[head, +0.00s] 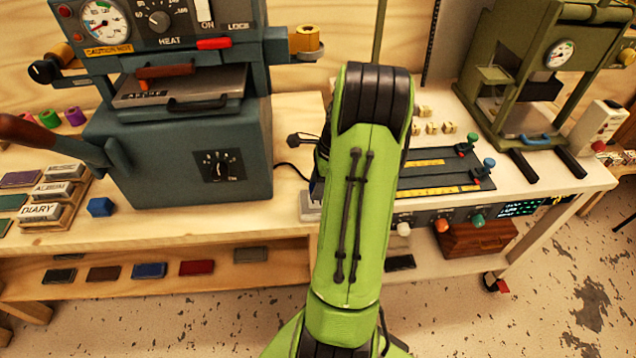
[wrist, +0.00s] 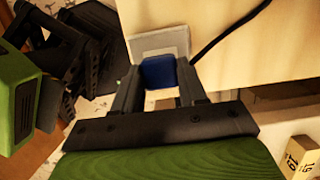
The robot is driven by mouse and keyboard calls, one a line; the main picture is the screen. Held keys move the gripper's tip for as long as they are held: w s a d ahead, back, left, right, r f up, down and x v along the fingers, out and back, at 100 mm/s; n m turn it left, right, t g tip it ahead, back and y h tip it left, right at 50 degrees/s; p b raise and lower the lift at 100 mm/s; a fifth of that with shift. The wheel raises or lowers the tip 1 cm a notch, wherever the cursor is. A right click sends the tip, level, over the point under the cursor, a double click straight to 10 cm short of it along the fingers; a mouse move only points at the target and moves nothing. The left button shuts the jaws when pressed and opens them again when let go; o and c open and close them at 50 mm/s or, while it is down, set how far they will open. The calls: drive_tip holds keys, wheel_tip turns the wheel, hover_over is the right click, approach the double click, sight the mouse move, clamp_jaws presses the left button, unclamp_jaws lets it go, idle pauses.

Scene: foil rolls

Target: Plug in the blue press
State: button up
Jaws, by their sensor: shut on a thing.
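The blue press (head: 185,150) is a large blue-grey machine on the wooden bench at the left of the head view. In the wrist view my gripper (wrist: 159,76) is shut on a small dark blue plug (wrist: 158,71), with one finger on each side. The plug is in front of a pale grey socket plate (wrist: 160,44) at the bench edge, overlapping it in the picture. I cannot tell whether it is seated. A black cord (wrist: 228,30) runs towards the plug. In the head view my green arm hides the gripper and plug; part of the pale socket box (head: 310,207) shows.
A green press (head: 530,80) stands on the white bench at the right. A black rail plate (head: 435,175) with small knobs lies near my arm. Labelled blocks (head: 55,195) and a blue hexagonal piece (head: 100,207) sit at the left. A lower shelf (head: 150,285) holds several coloured pads.

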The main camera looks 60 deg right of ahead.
drive_tip(key=shift+f+b, duration=0.45)
drive_tip(key=shift+f, duration=0.3)
drive_tip(key=shift+r+p, duration=0.1)
drive_tip(key=shift+p, duration=0.95)
idle(1.0)
drive_tip(key=shift+f+b, duration=0.35)
drive_tip(key=shift+f, duration=0.3)
idle(0.3)
drive_tip(key=o, duration=1.1)
drive_tip(key=p+v, duration=0.6)
drive_tip(key=v, duration=0.9)
drive_tip(key=shift+s+d+r, duration=0.1)
drive_tip(key=shift+s+r, duration=0.1)
drive_tip(key=shift+r, duration=0.15)
